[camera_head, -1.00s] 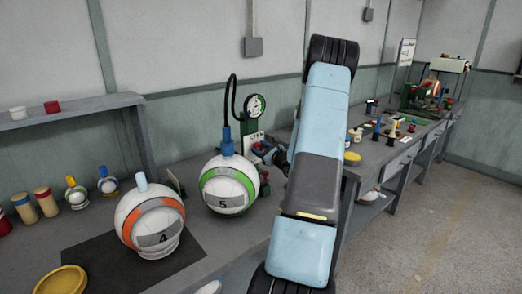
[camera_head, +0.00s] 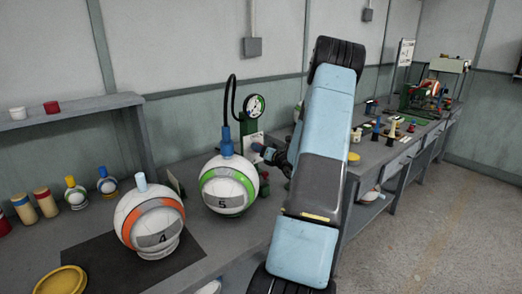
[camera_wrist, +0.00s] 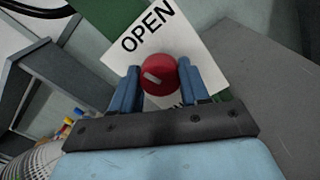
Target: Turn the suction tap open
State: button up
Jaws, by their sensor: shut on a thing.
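The suction tap is a red round knob (camera_wrist: 160,74) with a short white mark on its face, in the wrist view. It sits in front of a white card (camera_wrist: 190,32) printed OPEN; more lettering low on the card is mostly hidden. The mark lies slanted on the knob's left half. My gripper (camera_wrist: 160,72) has its blue fingers on either side of the knob and is shut on it.
A green-striped ball (camera_head: 222,183) marked 5, with a blue fitting and black hose, stands just left of my gripper. An orange-striped ball (camera_head: 150,222) marked 4 sits nearer. Several jars and bottles stand at the left.

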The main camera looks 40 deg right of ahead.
jog(key=shift+s+d+f+m, duration=0.1)
jog(key=shift+m, duration=1.5)
jog(key=o, duration=1.1)
jog(key=shift+c, duration=0.2)
jog(key=s, duration=1.3)
jog(key=shift+s+d, duration=0.15)
jog(key=shift+s, duration=0.2)
